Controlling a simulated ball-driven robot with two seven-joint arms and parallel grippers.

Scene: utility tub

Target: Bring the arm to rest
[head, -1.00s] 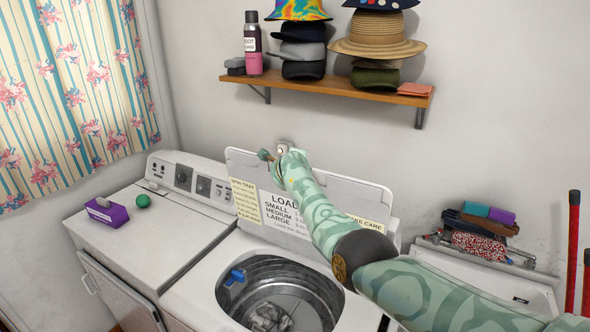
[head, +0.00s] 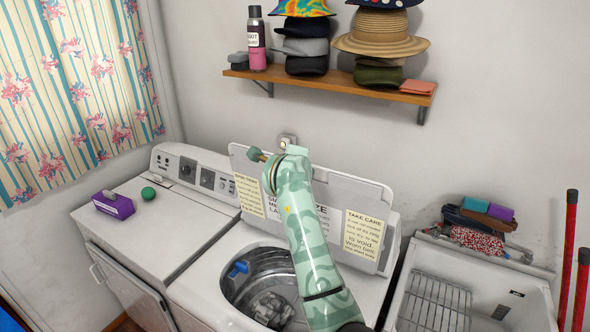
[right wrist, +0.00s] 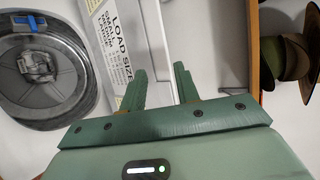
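My right arm reaches up from the bottom of the head view, in front of the open washer lid (head: 330,190). My right gripper (head: 257,155) is high near the wall, level with the lid's top edge. In the right wrist view its two green fingers (right wrist: 162,84) stand apart with nothing between them, so it is open and empty. The washer tub (head: 240,290) lies open below the arm, with a crumpled grey item (head: 272,308) inside and a blue piece (head: 237,269) at its rim. My left gripper is not in view.
A second white machine (head: 150,235) at left carries a purple box (head: 113,205) and a green ball (head: 148,193). A sink with a wire rack (head: 435,303) and red poles (head: 569,250) stand at right. A shelf (head: 330,86) with hats is above.

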